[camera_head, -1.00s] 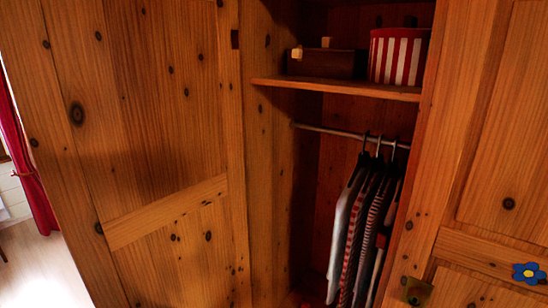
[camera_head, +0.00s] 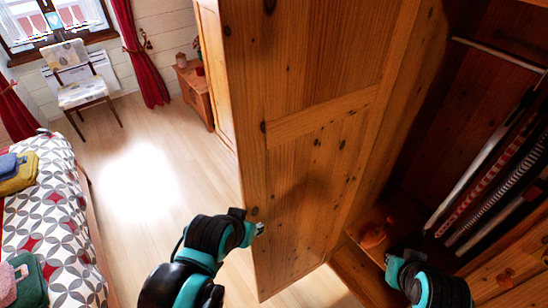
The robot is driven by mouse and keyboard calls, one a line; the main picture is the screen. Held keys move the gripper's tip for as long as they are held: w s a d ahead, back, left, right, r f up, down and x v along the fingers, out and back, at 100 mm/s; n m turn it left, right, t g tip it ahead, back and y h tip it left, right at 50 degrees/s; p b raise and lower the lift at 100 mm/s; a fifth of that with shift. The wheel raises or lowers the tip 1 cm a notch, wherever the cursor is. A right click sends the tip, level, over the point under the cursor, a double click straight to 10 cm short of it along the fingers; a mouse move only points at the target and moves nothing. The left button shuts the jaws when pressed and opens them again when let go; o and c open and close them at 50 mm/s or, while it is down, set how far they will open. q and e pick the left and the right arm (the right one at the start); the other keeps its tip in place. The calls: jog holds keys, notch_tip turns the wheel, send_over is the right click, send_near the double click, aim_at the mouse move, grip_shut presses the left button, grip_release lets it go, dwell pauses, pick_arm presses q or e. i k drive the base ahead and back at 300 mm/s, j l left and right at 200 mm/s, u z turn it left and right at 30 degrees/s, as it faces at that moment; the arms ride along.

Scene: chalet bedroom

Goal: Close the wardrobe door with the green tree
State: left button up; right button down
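An open wooden wardrobe door (camera_head: 315,125) stands out from the left side of the wardrobe, its panelled face toward me. No green tree shows on this face; the door's other face is hidden. My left gripper (camera_head: 257,229) is at the lower part of the door's free edge, in front of it in the picture; I cannot tell whether it touches. My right gripper (camera_head: 391,262) is low in front of the wardrobe opening, apart from this door. The fingers of both are too small or hidden to judge. The wardrobe interior (camera_head: 440,130) is open, with striped clothes (camera_head: 490,190) hanging inside.
Light floor (camera_head: 150,170) is clear left of the door. A bed (camera_head: 50,220) stands at the left, a chair (camera_head: 78,92) by the window, and a small wooden cabinet (camera_head: 195,95) behind the door. An orange-brown object (camera_head: 376,233) sits in the wardrobe's bottom.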

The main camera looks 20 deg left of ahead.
aim_at(309, 84)
jog(key=i+j+z, duration=0.1)
jog(key=j+z, duration=0.15)
jog(key=j, duration=0.4)
jog(key=j+z, duration=0.25)
jog(key=j, duration=0.4)
jog(key=i+j+z, duration=0.1)
jog(key=j+z, duration=1.45)
jog(key=j, duration=0.3)
jog(key=k+j+z, duration=0.15)
jog(key=j+z, duration=0.15)
jog(key=j, duration=0.2)
jog(key=k+j+z, duration=0.2)
jog(key=k+j, duration=0.15)
jog(key=j, duration=0.1)
